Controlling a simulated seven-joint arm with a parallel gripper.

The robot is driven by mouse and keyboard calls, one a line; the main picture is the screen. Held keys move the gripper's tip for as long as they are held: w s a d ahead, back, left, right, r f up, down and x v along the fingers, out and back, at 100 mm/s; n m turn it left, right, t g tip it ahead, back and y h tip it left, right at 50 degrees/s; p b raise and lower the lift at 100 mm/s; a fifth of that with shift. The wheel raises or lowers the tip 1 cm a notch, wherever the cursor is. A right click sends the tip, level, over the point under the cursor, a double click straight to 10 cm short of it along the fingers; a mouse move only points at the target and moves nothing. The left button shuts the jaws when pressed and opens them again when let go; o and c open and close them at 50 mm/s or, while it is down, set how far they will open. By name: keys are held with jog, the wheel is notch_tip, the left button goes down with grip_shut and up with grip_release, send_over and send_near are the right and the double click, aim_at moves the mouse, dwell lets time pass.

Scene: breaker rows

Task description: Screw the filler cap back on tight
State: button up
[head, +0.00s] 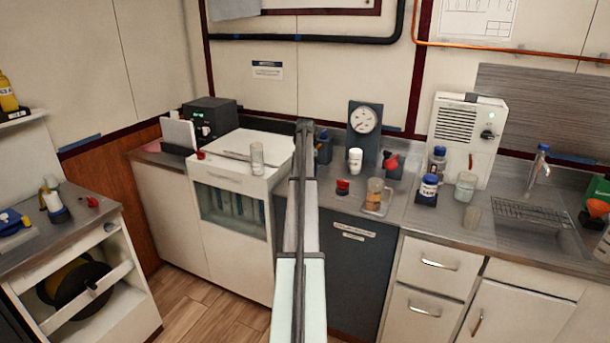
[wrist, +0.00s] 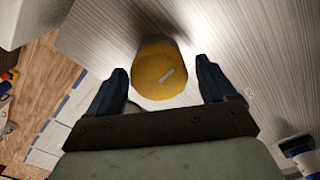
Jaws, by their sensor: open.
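My gripper (wrist: 161,70) is open, with one dark blue finger on each side of the yellow piece and visible gaps on both sides. How far the piece lies beyond the fingertips I cannot tell. Whether it is seated on a filler neck is hidden. A red cap-like piece (head: 342,187) sits on the counter right of my arm.
A glass mug of amber liquid (head: 377,196), a white cup (head: 355,160) and a gauge (head: 364,119) stand right of my arm. A clear glass (head: 257,158) stands left of it. Blue-capped bottles (head: 429,186) stand before the white unit (head: 465,135).

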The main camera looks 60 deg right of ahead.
jog(key=n, duration=0.6)
jog(key=shift+n, duration=0.4)
jog(key=n, duration=0.6)
jog(key=shift+n, duration=0.4)
jog(key=shift+c, duration=0.5)
jog(key=c, duration=0.8)
jog(key=m, duration=1)
jog(key=shift+m, duration=0.4)
jog(key=m, duration=0.3)
jog(key=shift+m, duration=0.4)
